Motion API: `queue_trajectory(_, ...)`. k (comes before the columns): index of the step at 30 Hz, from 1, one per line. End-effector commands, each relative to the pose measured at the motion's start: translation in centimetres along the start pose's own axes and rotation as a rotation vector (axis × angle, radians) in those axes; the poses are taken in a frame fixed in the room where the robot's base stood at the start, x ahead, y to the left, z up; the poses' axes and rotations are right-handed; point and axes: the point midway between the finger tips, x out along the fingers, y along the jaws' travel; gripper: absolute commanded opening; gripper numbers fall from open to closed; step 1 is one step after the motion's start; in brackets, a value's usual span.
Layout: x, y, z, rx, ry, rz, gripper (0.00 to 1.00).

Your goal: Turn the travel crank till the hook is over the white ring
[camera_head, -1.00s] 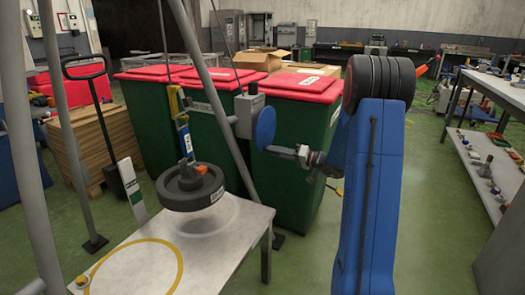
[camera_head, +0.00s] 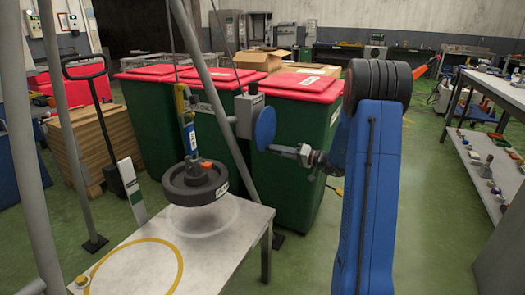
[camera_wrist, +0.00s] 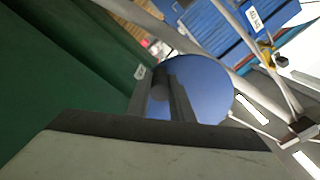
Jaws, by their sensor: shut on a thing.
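The travel crank is a blue disc (camera_head: 265,128) on a grey box (camera_head: 248,112) fixed to the slanted frame leg. My gripper (camera_head: 304,154) is shut on the crank's handle, to the right of the disc. The disc also shows in the wrist view (camera_wrist: 208,88). A hoist with a yellow and blue body (camera_head: 190,135) hangs from above and carries a dark round weight (camera_head: 195,187). The hook itself is hard to make out. The weight hangs above the white ring (camera_head: 226,229) on the table and looks slightly left of its middle.
The grey-white table (camera_head: 215,262) also bears a yellow ring (camera_head: 178,270) at the front left. Green bins with red lids (camera_head: 305,83) stand close behind the crank. Frame legs (camera_head: 205,80) cross the view. A shelf bench (camera_head: 490,150) stands at the right, with open green floor before it.

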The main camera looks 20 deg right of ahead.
Motion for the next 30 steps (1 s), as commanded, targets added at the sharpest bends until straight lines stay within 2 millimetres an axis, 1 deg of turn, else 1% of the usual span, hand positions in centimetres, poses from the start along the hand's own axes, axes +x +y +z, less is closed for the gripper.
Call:
queue_trajectory(2,-0.1,0.3,-0.2,0.002,0.001,0.002,0.0)
queue_trajectory(3,-0.1,0.3,-0.2,0.002,0.001,0.002,0.25)
queue_trajectory(6,-0.1,0.3,-0.2,0.001,0.001,0.002,0.47)
queue_trajectory(16,-0.2,0.2,-0.2,0.001,0.0,0.001,0.47)
queue_trajectory(30,-3.1,0.2,-0.2,0.0,0.0,0.001,0.47)
